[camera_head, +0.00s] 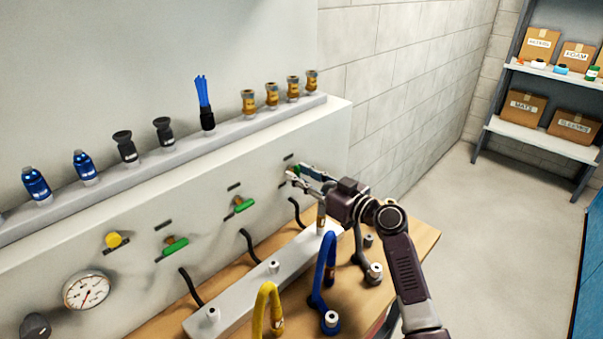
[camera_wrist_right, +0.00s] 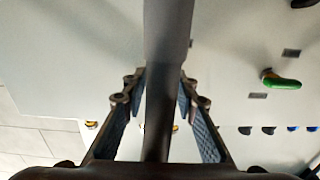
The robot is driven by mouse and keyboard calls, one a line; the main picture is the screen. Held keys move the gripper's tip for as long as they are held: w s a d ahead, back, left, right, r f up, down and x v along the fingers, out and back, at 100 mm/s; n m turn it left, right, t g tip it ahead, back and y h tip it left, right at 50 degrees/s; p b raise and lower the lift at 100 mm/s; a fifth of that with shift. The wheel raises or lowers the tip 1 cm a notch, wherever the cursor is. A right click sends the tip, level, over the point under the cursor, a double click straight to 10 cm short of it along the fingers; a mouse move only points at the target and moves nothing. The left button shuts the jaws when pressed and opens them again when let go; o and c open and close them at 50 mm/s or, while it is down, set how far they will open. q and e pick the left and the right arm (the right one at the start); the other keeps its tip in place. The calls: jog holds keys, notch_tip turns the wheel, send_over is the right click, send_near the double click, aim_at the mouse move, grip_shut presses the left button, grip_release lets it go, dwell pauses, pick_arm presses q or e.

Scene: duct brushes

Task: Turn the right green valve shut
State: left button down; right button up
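The right green valve (camera_head: 295,169) is on the front of the pale panel in the head view, mostly covered by my right gripper. My right gripper (camera_head: 300,175) is at this valve, with its fingers apart; whether they touch the handle cannot be told. In the right wrist view the fingers (camera_wrist_right: 162,110) stand apart, with a dark bar between them that blocks the middle. The right valve cannot be made out there. The middle green valve (camera_head: 240,206) is to the left, and a green handle (camera_wrist_right: 282,80) shows in the right wrist view. My left gripper is not in view.
Another green valve (camera_head: 175,246), a yellow knob (camera_head: 114,241) and a gauge (camera_head: 87,289) are further left on the panel. Below are a white manifold (camera_head: 245,293), a blue hose (camera_head: 326,262) and a yellow hose (camera_head: 265,302). Fittings line the ledge above.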

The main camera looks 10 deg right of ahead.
jog(key=c, duration=0.6)
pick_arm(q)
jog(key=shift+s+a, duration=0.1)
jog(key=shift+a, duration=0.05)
pick_arm(e)
grip_shut()
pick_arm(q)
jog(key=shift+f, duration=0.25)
pick_arm(e)
jog(key=shift+m, duration=0.4)
jog(key=m+b, duration=0.1)
jog(key=m, duration=0.1)
jog(key=shift+w+d+f+m+b, duration=0.1)
jog(key=shift+m+b, duration=0.2)
jog(key=shift+b, duration=0.05)
pick_arm(q)
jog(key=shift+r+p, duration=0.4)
jog(key=shift+p, duration=0.6)
pick_arm(e)
jog(key=m, duration=1.4)
jog(key=shift+w+d+f+m, duration=0.1)
jog(key=shift+d+f+m, duration=0.1)
jog(key=shift+m, duration=0.1)
